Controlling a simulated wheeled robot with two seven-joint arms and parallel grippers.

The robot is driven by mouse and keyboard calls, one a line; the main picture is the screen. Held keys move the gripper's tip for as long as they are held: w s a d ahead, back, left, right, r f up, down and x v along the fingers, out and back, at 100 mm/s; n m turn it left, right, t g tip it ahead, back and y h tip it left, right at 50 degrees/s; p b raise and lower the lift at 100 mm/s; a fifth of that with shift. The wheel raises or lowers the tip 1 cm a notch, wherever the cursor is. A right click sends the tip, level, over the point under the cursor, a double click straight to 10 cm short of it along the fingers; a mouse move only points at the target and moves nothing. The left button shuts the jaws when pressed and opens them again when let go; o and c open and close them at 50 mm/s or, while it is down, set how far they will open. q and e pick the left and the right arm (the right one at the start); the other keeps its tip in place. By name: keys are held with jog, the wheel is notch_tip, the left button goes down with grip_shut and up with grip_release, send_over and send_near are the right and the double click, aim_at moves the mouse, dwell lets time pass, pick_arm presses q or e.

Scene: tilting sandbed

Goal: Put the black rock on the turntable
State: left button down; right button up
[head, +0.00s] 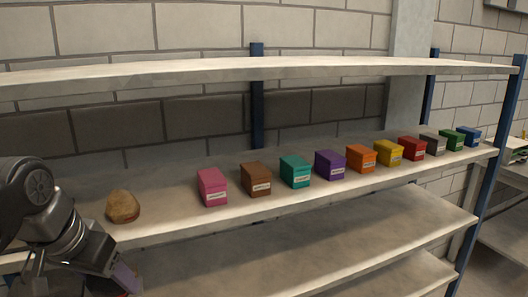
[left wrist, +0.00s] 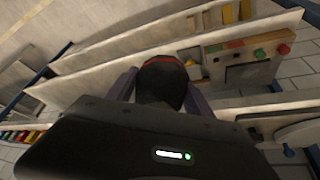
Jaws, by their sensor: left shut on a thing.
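My left gripper (head: 122,280) is at the lower left of the head view, in front of the upper shelf board. In the left wrist view its two fingers (left wrist: 160,92) are shut on a dark, rounded thing, the black rock (left wrist: 160,82), with a reddish line along its top edge. In the head view only a small dark and reddish bit shows by the fingers, at the bottom edge. A pale round disc, perhaps the turntable (left wrist: 302,132), is partly in the left wrist view at the right edge. My right gripper is not in view.
A brown rock (head: 123,207) sits on the shelf board (head: 160,222) near my left arm. A row of colored labeled boxes, from pink (head: 212,187) to blue (head: 470,136), stands to its right. A panel with colored buttons (left wrist: 245,55) shows in the left wrist view.

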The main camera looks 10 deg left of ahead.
pick_arm(q)
jog(key=w+d+f, duration=0.3)
jog(key=w+f, duration=0.2)
jog(key=w, duration=0.3)
jog(key=w+d+f, duration=0.3)
jog(key=w+f, duration=0.3)
jog(key=w, duration=0.1)
jog(key=w+d+f, duration=0.7)
jog(key=d+f, duration=0.3)
jog(key=shift+w+f+m, duration=0.2)
jog(key=shift+w+m, duration=0.05)
jog(key=shift+m, duration=0.15)
jog(key=shift+d, duration=0.1)
jog(key=s, duration=0.3)
jog(key=shift+s, duration=0.35)
jog(key=shift+d, duration=0.1)
